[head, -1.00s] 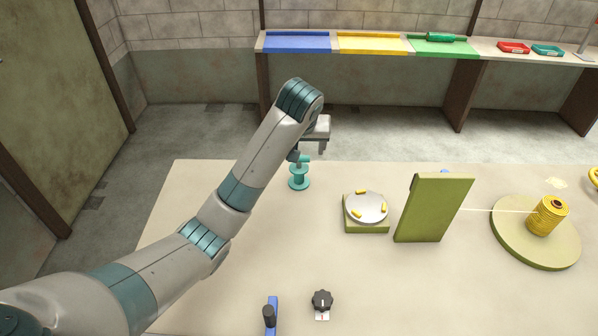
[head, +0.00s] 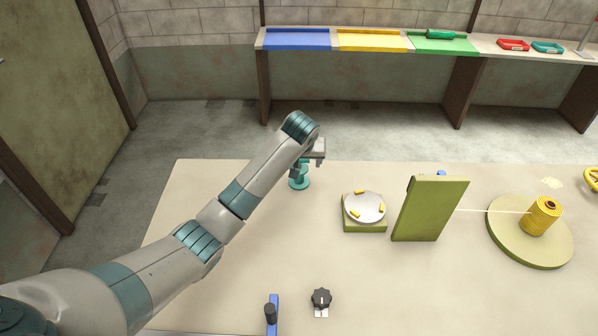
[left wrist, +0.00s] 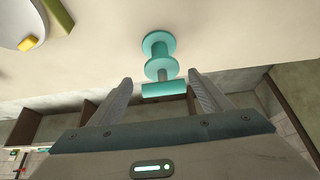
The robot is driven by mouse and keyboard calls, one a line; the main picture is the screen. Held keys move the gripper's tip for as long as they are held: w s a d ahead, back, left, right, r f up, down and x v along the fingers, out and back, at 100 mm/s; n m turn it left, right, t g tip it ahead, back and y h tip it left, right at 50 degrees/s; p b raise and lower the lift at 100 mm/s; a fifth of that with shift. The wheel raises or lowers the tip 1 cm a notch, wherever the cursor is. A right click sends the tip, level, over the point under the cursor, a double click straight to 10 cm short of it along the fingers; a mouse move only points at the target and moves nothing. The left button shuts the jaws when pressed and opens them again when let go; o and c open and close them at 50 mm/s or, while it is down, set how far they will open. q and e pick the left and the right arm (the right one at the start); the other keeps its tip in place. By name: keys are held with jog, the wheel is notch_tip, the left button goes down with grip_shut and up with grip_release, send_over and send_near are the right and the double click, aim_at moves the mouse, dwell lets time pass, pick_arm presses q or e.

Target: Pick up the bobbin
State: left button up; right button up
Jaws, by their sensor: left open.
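The teal bobbin (head: 299,183) stands upright near the far edge of the table, its top partly hidden by my left gripper (head: 309,167) in the head view. The left wrist view shows its flanged spool (left wrist: 158,45) and a crossbar at its top end (left wrist: 165,89). In that view my left gripper (left wrist: 160,84) is open, with one finger on each side of the crossbar. Gaps show between the fingers and the crossbar, and nothing is gripped. My right gripper is not in view.
A round plate with yellow pieces on a green base (head: 365,226) stands right of the bobbin, then a green upright panel (head: 430,208). A yellow thread spool (head: 541,216) sits on a round disc. A black knob (head: 321,298) and a blue lever (head: 273,312) are at the front.

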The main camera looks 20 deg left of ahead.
pick_arm(q)
jog(key=shift+w+a+f, duration=0.1)
jog(key=shift+w, duration=0.05)
jog(key=shift+w+a+f+p, duration=0.25)
jog(key=shift+w+f+p, duration=0.2)
jog(key=shift+p, duration=0.25)
jog(key=shift+p+x, duration=0.35)
jog(key=shift+x, duration=1.45)
jog(key=c, duration=1.1)
